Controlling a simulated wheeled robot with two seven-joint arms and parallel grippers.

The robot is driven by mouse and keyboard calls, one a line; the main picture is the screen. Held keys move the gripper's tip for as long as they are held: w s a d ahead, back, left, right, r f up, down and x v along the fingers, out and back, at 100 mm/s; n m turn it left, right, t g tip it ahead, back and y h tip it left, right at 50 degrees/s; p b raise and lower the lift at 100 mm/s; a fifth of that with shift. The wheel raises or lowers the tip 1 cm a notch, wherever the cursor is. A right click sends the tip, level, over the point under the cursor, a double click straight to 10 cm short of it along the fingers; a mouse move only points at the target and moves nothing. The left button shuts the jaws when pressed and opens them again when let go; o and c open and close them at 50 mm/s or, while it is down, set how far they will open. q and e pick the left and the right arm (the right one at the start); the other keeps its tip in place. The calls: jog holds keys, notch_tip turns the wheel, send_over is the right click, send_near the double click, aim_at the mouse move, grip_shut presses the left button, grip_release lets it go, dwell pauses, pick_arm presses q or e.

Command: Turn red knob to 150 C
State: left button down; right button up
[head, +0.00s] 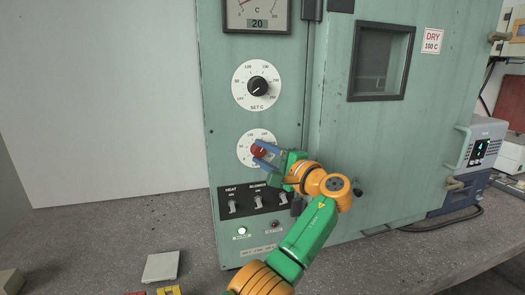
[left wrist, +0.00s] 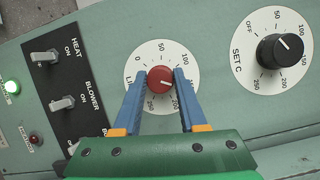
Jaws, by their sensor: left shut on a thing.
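The red knob (head: 258,150) sits on the lower white dial (head: 243,149) of the green oven panel. My left gripper (head: 263,153) is shut on it, coming from the lower right. In the left wrist view the red knob (left wrist: 160,79) is between the two blue fingers (left wrist: 160,84). A short pale mark on its face seems to point right and slightly down. The lower dial (left wrist: 162,48) shows 0, 50, 100, 200 and 250; the right finger covers the scale between 100 and 200. My right gripper is not in view.
A black SET C knob (head: 258,87) on its own dial is above, with a gauge reading 20 (head: 257,24) higher up. HEAT and BLOWER switches (head: 232,206) and a lit green lamp (head: 241,231) are below. The oven door (head: 380,130) is to the right.

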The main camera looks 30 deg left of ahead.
pick_arm(q)
jog(key=shift+n+h, duration=0.3)
jog(key=shift+n, duration=0.2)
jog(key=shift+c, duration=2.3)
grip_release()
jog(key=b+v, duration=0.2)
jog(key=v, duration=0.5)
jog(key=shift+f, duration=0.1)
